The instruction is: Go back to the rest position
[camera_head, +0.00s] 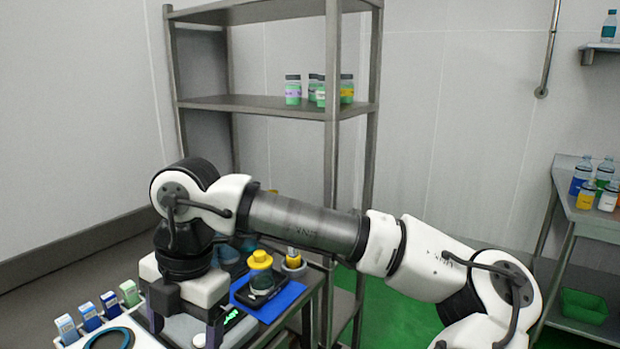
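My arm reaches across the picture from the lower right to the left. My gripper (185,330) points down at the lower left, over a work table (316,284). Its two dark fingers appear apart, with no held object visible between them. The fingertips are close to the picture's lower edge, and their exact height above the table is hard to tell.
A yellow-topped container (261,273) stands on a blue mat (285,300) just right of my gripper. A device with a green display (231,316) is beside it. Several small cartons (88,316) stand at left. A metal rack (255,106) holding jars (293,91) rises behind.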

